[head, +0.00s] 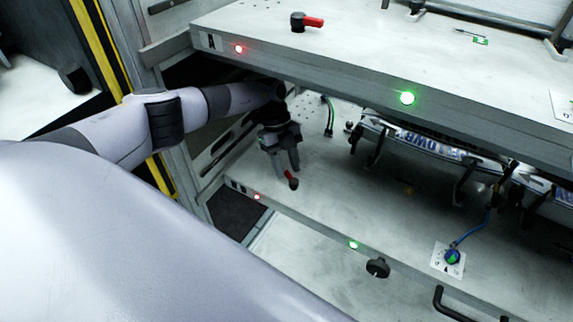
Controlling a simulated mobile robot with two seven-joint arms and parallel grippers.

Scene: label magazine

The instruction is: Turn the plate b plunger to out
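The lower plate (330,195), which I take as plate b, lies under the upper plate marked A (370,45). Its plunger (291,182) shows as a small red-tipped handle near the plate's left end. My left gripper (287,168) points down at it from above, under the upper plate. Its two fingers are apart, with their tips right at the handle. I cannot tell whether they touch it; part of the handle is hidden behind them. My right gripper is not in view.
The upper plate overhangs my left arm closely and carries a similar red-and-black handle (307,22). A red lamp (257,197) and a green lamp (353,245) glow on the lower plate's front edge, near a black knob (378,268). Hoses and clamped parts (430,148) stand to the right.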

